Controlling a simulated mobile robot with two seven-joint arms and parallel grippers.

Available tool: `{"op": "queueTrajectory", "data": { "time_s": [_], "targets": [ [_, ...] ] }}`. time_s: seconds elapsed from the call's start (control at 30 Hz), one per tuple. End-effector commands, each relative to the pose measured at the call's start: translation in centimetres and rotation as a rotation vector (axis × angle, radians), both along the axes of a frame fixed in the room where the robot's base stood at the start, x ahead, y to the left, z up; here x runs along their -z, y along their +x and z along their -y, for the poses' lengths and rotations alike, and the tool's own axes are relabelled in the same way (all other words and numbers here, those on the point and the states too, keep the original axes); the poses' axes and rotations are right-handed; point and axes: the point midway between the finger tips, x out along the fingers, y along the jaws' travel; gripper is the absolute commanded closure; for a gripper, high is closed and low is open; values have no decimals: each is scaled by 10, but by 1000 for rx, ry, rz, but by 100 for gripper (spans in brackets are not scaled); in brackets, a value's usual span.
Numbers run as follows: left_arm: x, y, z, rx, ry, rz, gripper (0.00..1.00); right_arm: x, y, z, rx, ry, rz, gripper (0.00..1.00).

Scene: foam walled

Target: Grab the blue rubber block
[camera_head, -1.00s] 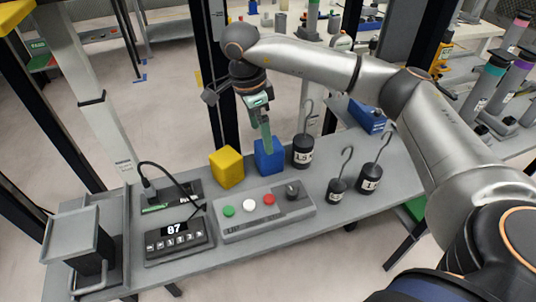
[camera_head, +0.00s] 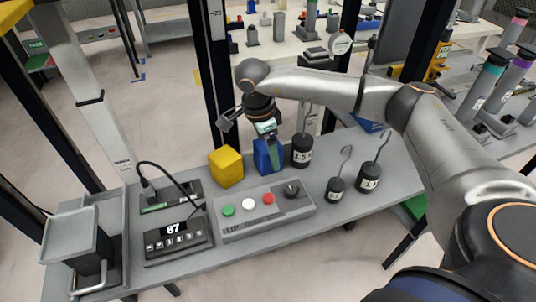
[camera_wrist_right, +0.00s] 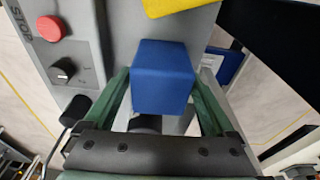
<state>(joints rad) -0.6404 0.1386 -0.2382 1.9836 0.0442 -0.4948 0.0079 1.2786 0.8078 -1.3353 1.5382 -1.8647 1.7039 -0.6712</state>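The blue rubber block (camera_head: 262,160) stands on the grey bench, just right of the yellow block (camera_head: 226,167). My right gripper (camera_head: 270,162) is lowered over it, with a green finger in front of the block in the head view. In the right wrist view, the blue block (camera_wrist_right: 162,75) sits between the two green fingers of the right gripper (camera_wrist_right: 165,82). The block's lower part is hidden by perspective. My left gripper is not in view.
A black hooked weight (camera_head: 302,152) stands close right of the block; two smaller weights (camera_head: 336,190) (camera_head: 370,178) stand further right. A button box (camera_head: 262,213) lies in front, with a digital display unit (camera_head: 178,240) to its left. The grey bench (camera_head: 345,225) is clear at front right.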

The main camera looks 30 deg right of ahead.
Motion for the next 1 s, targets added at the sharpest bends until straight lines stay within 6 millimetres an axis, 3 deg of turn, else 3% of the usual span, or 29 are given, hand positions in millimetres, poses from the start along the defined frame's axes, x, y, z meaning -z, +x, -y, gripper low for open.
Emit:
{"op": "queueTrajectory", "data": {
  "time_s": [0.07, 0.73, 1.0],
  "targets": [
    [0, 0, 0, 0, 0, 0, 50, 0, 0, 0, 0, 0, 0, 20],
    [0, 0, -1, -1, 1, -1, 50, -1, 0, 0, 0, 0, 0, 96],
    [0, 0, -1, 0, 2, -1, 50, -2, 1, 0, 0, 1, 2, 98]
  ]
}}
